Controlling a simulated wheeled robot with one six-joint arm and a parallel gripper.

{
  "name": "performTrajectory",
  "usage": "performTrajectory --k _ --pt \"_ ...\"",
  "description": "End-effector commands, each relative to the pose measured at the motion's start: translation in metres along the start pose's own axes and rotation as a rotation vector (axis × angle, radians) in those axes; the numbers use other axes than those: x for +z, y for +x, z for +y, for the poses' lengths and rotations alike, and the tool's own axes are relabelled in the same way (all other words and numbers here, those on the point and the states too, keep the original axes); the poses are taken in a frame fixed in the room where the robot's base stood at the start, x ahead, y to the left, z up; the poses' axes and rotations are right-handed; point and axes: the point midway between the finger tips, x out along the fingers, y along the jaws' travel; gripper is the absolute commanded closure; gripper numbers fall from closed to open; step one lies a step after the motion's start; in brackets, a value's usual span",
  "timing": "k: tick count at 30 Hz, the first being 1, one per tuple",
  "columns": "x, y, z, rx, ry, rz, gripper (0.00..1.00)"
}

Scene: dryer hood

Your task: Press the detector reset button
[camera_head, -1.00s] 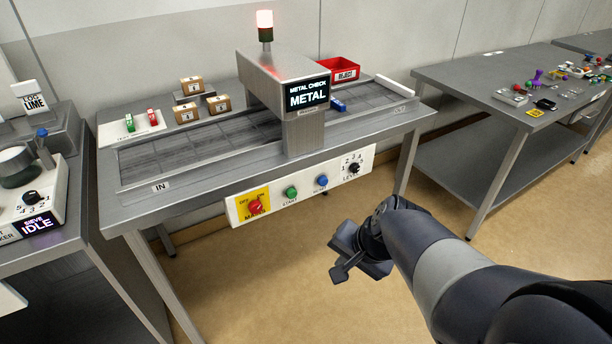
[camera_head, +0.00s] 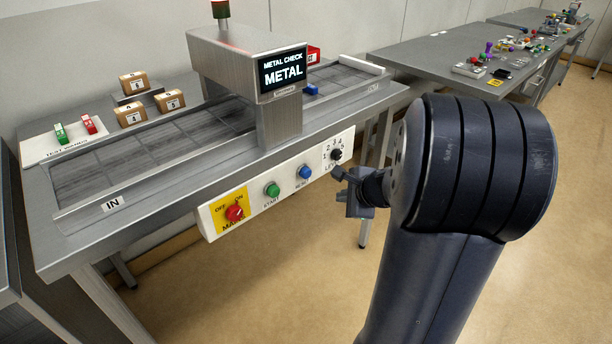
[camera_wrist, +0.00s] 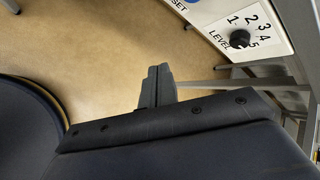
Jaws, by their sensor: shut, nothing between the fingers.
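The blue reset button (camera_head: 305,172) is on the white control panel (camera_head: 222,221) at the front of the metal detector bench, between the green start button (camera_head: 272,190) and the black level knob (camera_head: 336,155). My gripper (camera_head: 340,173) is just in front of the panel's right end, below the level knob and right of the blue button. In the wrist view my gripper (camera_wrist: 158,72) is shut and empty, with the level knob (camera_wrist: 240,39) up and to the right. Only part of the reset label (camera_wrist: 178,5) shows there; the button itself is out of that view.
The detector hood (camera_head: 240,60) shows "METAL CHECK METAL". A red and yellow main switch (camera_head: 235,213) is at the panel's left. Boxes (camera_head: 131,113) stand behind the belt, and a blue item (camera_head: 311,90) lies past the hood. Another bench (camera_head: 420,62) is at the right.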

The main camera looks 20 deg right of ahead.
Motion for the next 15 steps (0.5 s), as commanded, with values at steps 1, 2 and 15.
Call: performTrajectory --k 1,2,15 --pt "0.0 0.0 0.0 0.0 -0.001 0.0 1.0" --pt "0.0 0.0 0.0 0.001 -0.001 0.0 1.0" --pt "0.023 0.027 -0.021 0.004 -0.006 -0.003 1.0"
